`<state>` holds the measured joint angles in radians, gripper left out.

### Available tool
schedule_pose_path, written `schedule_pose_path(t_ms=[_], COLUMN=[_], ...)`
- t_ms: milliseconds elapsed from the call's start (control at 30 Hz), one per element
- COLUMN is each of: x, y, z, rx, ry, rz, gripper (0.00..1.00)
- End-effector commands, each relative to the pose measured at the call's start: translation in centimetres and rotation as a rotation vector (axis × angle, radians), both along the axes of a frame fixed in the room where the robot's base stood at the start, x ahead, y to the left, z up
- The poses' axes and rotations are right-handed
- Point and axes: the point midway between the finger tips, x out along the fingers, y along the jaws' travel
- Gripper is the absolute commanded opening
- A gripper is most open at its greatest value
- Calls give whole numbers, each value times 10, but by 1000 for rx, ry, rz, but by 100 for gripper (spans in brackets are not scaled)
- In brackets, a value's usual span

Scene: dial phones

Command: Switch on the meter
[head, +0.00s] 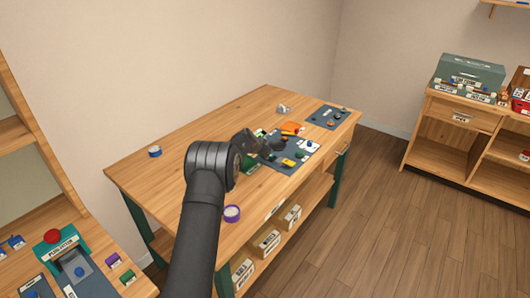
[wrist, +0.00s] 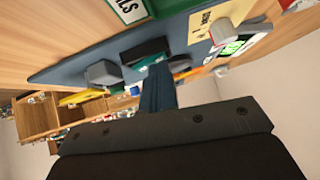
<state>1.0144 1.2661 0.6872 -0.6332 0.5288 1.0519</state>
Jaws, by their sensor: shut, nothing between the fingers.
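In the wrist view, a pale yellow panel (wrist: 206,22) with a grey knob (wrist: 222,30) and a printed label shows at the upper right; it may be the meter, but the label is too small to read. A white part with a green display (wrist: 238,46) is beside it; I cannot tell whether they are one device. My gripper (wrist: 157,85) is shut and empty, its fingers left of and below the panel in the picture. In the head view my gripper (head: 272,148) is over the dark mat (head: 300,165) on the workbench, hiding part of it.
Small parts, including a yellow one (head: 289,162), crowd the mat. A second dark mat (head: 327,116) lies farther back on the workbench (head: 180,170). The workbench's left part is mostly clear.

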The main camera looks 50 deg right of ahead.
Motion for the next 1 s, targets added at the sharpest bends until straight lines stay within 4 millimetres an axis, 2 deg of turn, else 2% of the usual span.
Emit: schedule_pose_path(t_ms=[433, 767, 867, 1000], x=[-17, -18, -19, -22], y=[1, 1, 1, 0], z=[-4, -3, 2, 21], rx=[7, 6, 5, 3], ry=[4, 4, 2, 1], rz=[-3, -3, -3, -3], gripper=[0, 0, 0, 0])
